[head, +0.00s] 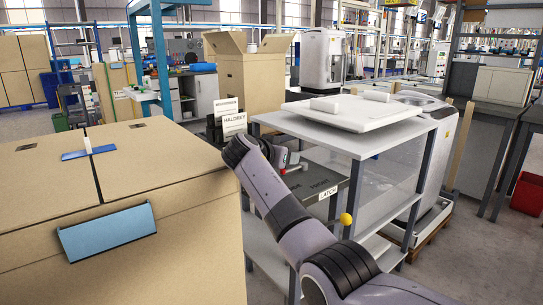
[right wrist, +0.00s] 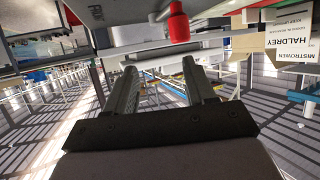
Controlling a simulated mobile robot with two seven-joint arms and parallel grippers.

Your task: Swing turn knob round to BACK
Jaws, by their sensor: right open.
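A grey panel (head: 312,183) with dark lettering sits between the tan cabinet and the white-topped rack. I can read a LATCH label and, less surely, FRONT; I see no readable BACK. A small red part (head: 297,169) shows at the panel's far left, beside my right wrist; I cannot tell if it belongs to the turn knob. In the right wrist view, a red cylinder (right wrist: 179,24) hangs just beyond and above the fingertips. My right gripper (right wrist: 161,70) is open with nothing between its fingers. In the head view, my forearm and wrist partly hide the panel. My left gripper is out of view.
A yellow ball (head: 346,219) stands out below the LATCH label. The tan cabinet (head: 150,165) with blue handles fills the left. The white-topped rack (head: 365,138) stands close on the right. A HALDREY sign (head: 234,122) and an open carton (head: 250,82) are behind.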

